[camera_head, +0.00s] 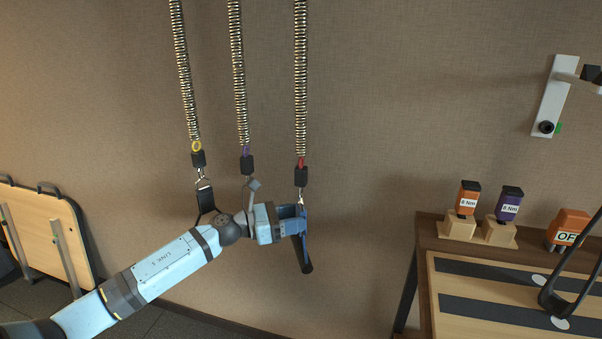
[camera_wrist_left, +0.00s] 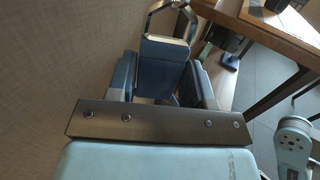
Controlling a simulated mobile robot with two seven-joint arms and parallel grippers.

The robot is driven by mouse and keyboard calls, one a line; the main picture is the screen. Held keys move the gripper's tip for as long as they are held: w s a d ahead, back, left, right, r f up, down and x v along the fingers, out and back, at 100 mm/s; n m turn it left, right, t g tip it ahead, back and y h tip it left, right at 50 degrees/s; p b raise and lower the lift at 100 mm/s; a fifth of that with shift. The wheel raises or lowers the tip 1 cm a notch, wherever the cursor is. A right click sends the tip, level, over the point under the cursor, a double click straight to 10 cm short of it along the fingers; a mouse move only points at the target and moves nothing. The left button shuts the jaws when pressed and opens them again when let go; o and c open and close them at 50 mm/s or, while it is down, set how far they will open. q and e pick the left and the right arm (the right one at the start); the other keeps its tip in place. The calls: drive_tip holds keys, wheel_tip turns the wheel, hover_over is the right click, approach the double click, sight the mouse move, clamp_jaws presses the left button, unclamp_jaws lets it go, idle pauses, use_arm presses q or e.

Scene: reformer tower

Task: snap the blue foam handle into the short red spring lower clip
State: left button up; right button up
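My left gripper (camera_head: 297,220) is just below the red-ringed clip (camera_head: 301,175) on the rightmost spring (camera_head: 301,80). It is shut on the blue foam handle; a dark part of the handle (camera_head: 303,256) hangs below the fingers. In the left wrist view the blue handle block (camera_wrist_left: 164,68) sits between both fingers, with a metal loop at its top. The clip's lower hook is close above the gripper. The fingers partly hide the handle, so I cannot tell whether its ring touches the hook. My right gripper is not in view.
A purple-ringed clip (camera_head: 247,165) hangs just left. Further left, a yellow-ringed clip (camera_head: 198,158) carries a dark strap (camera_head: 205,199). The wall is close behind. A wooden table (camera_head: 428,262) stands right, with orange and purple labelled blocks and a black handle (camera_head: 552,303).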

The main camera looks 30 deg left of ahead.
use_arm(q)
drive_tip(key=o, duration=0.4)
drive_tip(key=shift+f, duration=0.15)
